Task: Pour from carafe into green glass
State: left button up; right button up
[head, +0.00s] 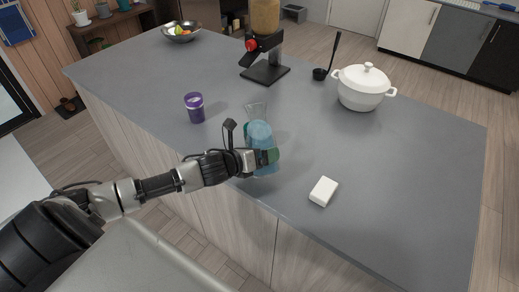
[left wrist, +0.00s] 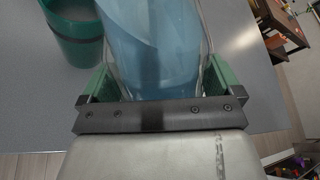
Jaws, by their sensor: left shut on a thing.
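The carafe (head: 259,132) is clear with a flared neck and holds blue liquid; it looks roughly upright in the head view. My left gripper (head: 259,160) is shut around its body near the counter's front edge. In the left wrist view the carafe (left wrist: 155,45) fills the space between the green finger pads of my left gripper (left wrist: 153,85). The green glass (left wrist: 78,40) stands on the counter beside the carafe in that view, partly cut off by the frame. In the head view I cannot tell it from the green pads. My right gripper is not in view.
On the grey counter (head: 340,215) are a purple jar (head: 194,107), a white block (head: 323,191), a white lidded pot (head: 362,87), a black ladle (head: 326,62), a black-based grinder (head: 265,73) and a fruit bowl (head: 181,31). The right front of the counter is clear.

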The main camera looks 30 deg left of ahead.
pick_arm(q)
jog(key=shift+r, duration=0.1)
dwell(0.5)
jog(key=shift+s+d+r+p, duration=0.15)
jog(key=shift+d+p, duration=0.1)
jog(key=shift+p, duration=0.6)
jog(key=shift+n+g, duration=0.3)
jog(key=shift+s+d+h+p, duration=0.15)
jog(key=shift+h+p, duration=0.15)
jog(key=shift+p, duration=0.3)
jog(key=shift+s+d+n+p, duration=0.1)
jog(key=shift+n+p, duration=0.2)
jog(key=shift+f, duration=0.2)
